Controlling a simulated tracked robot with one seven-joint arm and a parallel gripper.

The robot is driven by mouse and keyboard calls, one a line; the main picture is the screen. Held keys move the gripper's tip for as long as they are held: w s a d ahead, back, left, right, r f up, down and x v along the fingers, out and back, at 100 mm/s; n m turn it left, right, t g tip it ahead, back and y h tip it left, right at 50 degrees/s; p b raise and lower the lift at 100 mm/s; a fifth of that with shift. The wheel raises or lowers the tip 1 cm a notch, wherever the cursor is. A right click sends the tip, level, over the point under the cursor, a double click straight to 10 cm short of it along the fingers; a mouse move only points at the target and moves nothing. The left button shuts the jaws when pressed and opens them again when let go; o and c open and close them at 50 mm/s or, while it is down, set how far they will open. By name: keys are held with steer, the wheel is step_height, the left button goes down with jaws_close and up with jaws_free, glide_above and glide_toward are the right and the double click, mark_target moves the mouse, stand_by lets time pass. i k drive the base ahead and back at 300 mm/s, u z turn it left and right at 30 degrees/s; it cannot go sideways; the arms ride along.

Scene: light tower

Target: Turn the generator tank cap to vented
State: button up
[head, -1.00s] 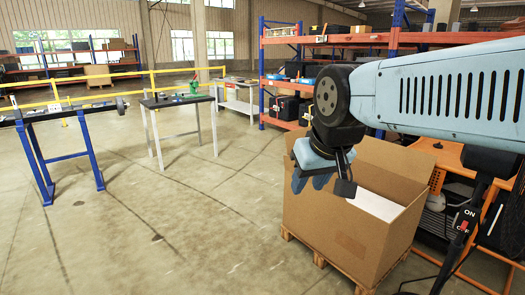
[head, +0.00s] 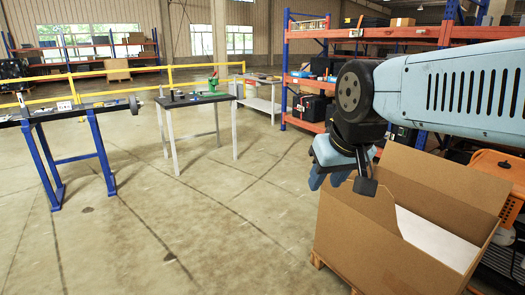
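No generator tank cap can be made out in the head view. An orange machine part (head: 497,172) shows at the right edge behind the cardboard box, mostly cut off and hidden; I cannot tell if it belongs to the generator. My gripper (head: 326,179), with light-blue fingers, hangs at the end of my arm in front of the box's left side in the picture. The fingers point down and left, and no object shows in them. Their opening is too small and dark to judge.
A large open cardboard box (head: 365,240) stands at the lower right on a pallet. A workbench (head: 183,102) and a blue-legged stand (head: 70,157) are at the left. Shelving (head: 304,126) and a yellow rail (head: 195,84) stand behind. The concrete floor at centre left is clear.

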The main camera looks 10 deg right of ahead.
mark_target(504, 165)
steer(key=z, duration=0.05)
steer(key=i, duration=5.7)
steer(key=z, duration=3)
